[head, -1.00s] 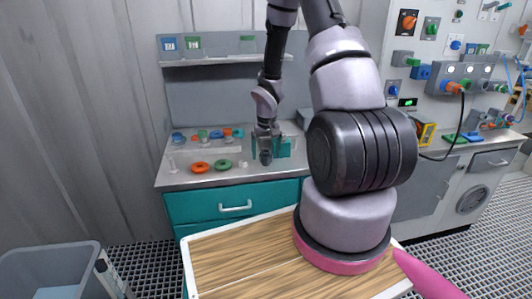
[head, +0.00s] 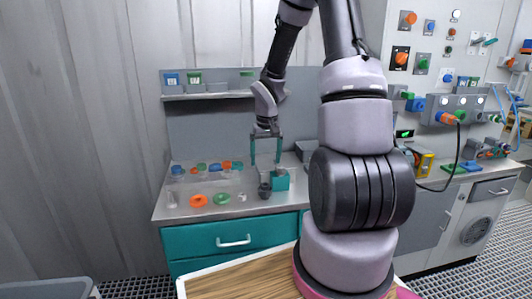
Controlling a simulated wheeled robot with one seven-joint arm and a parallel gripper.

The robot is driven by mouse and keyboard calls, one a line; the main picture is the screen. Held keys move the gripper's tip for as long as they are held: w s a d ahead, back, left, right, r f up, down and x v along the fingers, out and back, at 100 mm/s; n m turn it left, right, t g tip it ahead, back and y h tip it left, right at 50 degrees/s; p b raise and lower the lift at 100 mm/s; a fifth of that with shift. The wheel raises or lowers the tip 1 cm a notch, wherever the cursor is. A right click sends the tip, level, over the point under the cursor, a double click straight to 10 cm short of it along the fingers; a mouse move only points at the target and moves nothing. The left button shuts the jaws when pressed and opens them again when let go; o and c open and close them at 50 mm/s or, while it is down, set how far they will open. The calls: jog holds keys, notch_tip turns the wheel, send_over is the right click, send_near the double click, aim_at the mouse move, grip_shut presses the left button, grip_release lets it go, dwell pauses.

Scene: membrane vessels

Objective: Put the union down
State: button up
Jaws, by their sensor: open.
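My gripper (head: 265,160) hangs pointing down over the metal counter (head: 235,203), its two teal fingers spread apart with nothing between them. A small dark grey piece, which looks like the union (head: 264,191), stands on the counter below the open fingers and apart from them. A teal block (head: 281,180) stands right beside it, to its right. From this view I cannot tell whether the two touch.
An orange ring (head: 199,201) and a green ring (head: 222,199) lie to the left on the counter. Several small coloured fittings stand behind them. A shelf (head: 215,96) with labelled bins is above. A wall panel with knobs and hoses is at right.

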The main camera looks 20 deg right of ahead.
jog(key=s+a+r+m+t, duration=0.1)
jog(key=s+r, duration=0.3)
jog(key=r, duration=0.5)
jog(key=s+a+r+t, duration=0.2)
jog(key=s+r, duration=0.1)
jog(key=r, duration=0.6)
jog(key=s+a+r+m+t+y, duration=0.1)
jog(key=s+a+r, duration=0.4)
jog(key=s+r, duration=0.6)
jog(key=s+t+y, duration=0.1)
jog(key=s, duration=0.2)
jog(key=shift+a+t, duration=0.15)
jog(key=shift+t, duration=0.25)
